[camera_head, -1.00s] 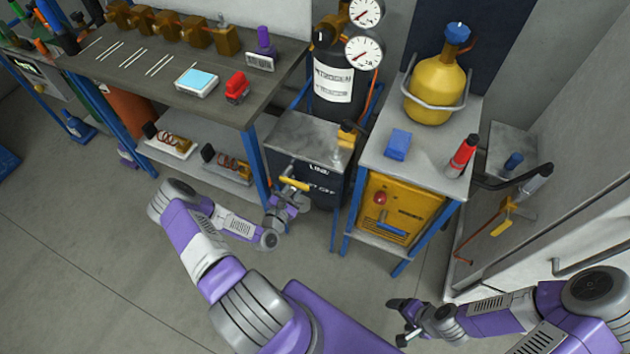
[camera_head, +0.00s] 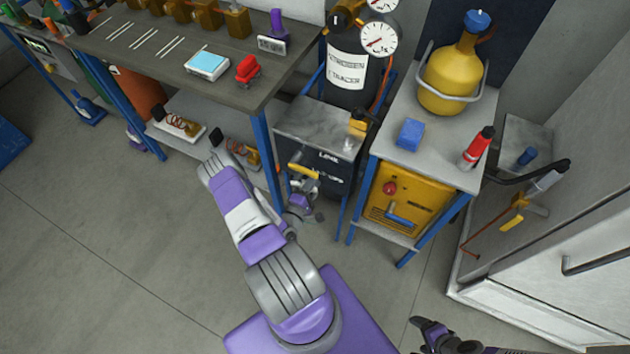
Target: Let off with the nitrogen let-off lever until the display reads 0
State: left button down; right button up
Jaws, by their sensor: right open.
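A yellow lever (camera_head: 303,171) sticks out from the front of a dark box (camera_head: 318,155) with a grey top, partly lettered "LINE". I take it for the let-off lever; the lower lettering is hard to read. My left gripper (camera_head: 299,207) is just below the lever, apart from it in the picture. Its fingers are too small to tell open from shut. My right gripper (camera_head: 416,336) is open and empty over the floor at the bottom edge. A device with a pale blue screen (camera_head: 207,63) lies on the bench; no reading is legible.
A dark nitrogen cylinder (camera_head: 352,85) with round gauges (camera_head: 378,39) stands behind the box. To the right, a stand (camera_head: 455,175) bears a yellow tank (camera_head: 450,80), a blue block (camera_head: 410,134) and a red bottle (camera_head: 477,148). The workbench (camera_head: 150,75) is left. The floor in front is clear.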

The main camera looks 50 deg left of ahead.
pick_arm(q)
jog(key=shift+f+m, duration=0.75)
jog(key=shift+m, duration=0.45)
jog(key=shift+s+f, duration=0.1)
jog(key=c, duration=1)
grip_release()
jog(key=shift+o, duration=0.2)
jog(key=p+v, duration=0.1)
jog(key=v, duration=0.6)
jog(key=shift+s+d, duration=0.15)
jog(key=shift+s, duration=0.05)
